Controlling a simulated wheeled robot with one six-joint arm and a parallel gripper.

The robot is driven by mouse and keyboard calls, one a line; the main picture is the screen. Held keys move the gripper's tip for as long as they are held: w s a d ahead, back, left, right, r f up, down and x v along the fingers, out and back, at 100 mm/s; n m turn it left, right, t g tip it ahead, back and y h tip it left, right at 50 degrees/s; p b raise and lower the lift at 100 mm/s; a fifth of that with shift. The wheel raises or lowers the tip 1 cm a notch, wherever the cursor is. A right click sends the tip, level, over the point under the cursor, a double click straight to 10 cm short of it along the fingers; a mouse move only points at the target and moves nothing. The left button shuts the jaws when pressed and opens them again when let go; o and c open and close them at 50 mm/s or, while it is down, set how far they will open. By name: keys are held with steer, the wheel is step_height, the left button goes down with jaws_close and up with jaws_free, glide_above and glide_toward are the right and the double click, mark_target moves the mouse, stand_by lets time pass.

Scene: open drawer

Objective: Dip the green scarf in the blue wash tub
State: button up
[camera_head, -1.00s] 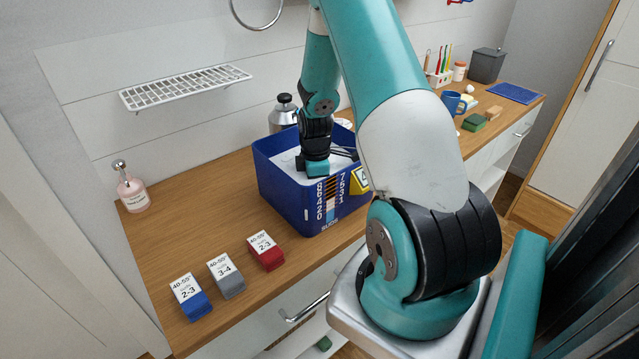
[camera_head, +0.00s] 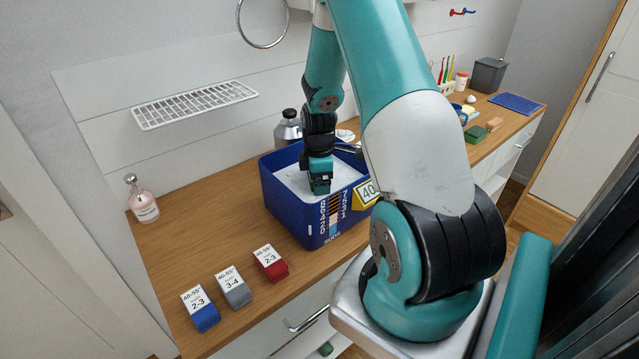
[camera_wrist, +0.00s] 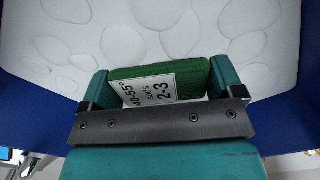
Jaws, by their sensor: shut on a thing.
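The blue wash tub (camera_head: 282,203) stands on the wooden counter, with white foam inside and a temperature strip on its front. My gripper (camera_head: 320,186) is down inside the tub's opening in the head view. In the wrist view my gripper (camera_wrist: 158,92) is shut on the folded green scarf (camera_wrist: 190,72), which has a white label reading 40-55° and 2-3. Foam (camera_wrist: 150,35) lies just beyond the scarf. I cannot tell how deep the scarf is in the foam. The head view hides the scarf behind my gripper.
Folded blue (camera_head: 204,315), grey (camera_head: 236,292) and red (camera_head: 270,264) scarves with labels lie in front of the tub at left. A pink soap bottle (camera_head: 143,204) stands at the far left. A metal bottle (camera_head: 288,130) is behind the tub. A yellow sign (camera_head: 367,194) is at its right.

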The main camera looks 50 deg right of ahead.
step_height(320, 180, up, 14)
steer(key=p, duration=0.9)
steer(key=shift+f, duration=0.25)
